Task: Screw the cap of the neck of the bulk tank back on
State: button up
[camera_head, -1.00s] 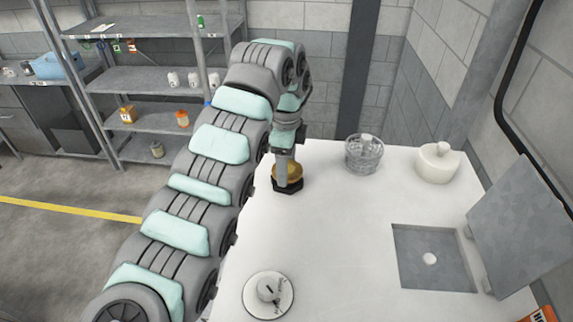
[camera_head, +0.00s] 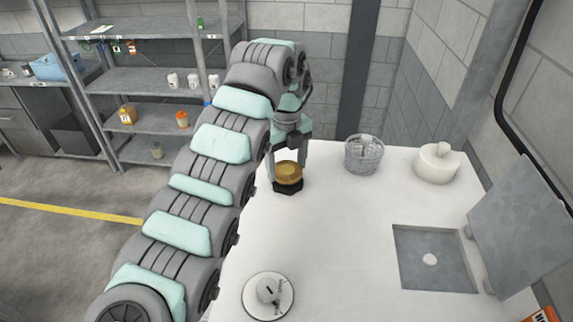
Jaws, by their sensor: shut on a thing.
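A round brass-coloured cap (camera_head: 288,170) sits at the far left of the white top surface (camera_head: 345,225). It is right on top of a dark, angular collar (camera_head: 288,187), which looks like the neck. My gripper (camera_head: 288,174) points down from above. Its two fingers stand on the left and right of the cap, and it is shut on it. The cap looks level. The thread between cap and collar is hidden, so I cannot tell how tightly they fit.
A clear ribbed container (camera_head: 363,155) and a white knobbed vessel (camera_head: 437,164) stand at the back right. A square recess (camera_head: 410,272) has a raised grey lid (camera_head: 525,225). A white round dial (camera_head: 255,300) is at the front left. The middle is clear.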

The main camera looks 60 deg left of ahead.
jog(key=shift+m, duration=0.3)
jog(key=m, duration=0.5)
jog(key=o, duration=1.5)
jog(key=shift+o, duration=0.6)
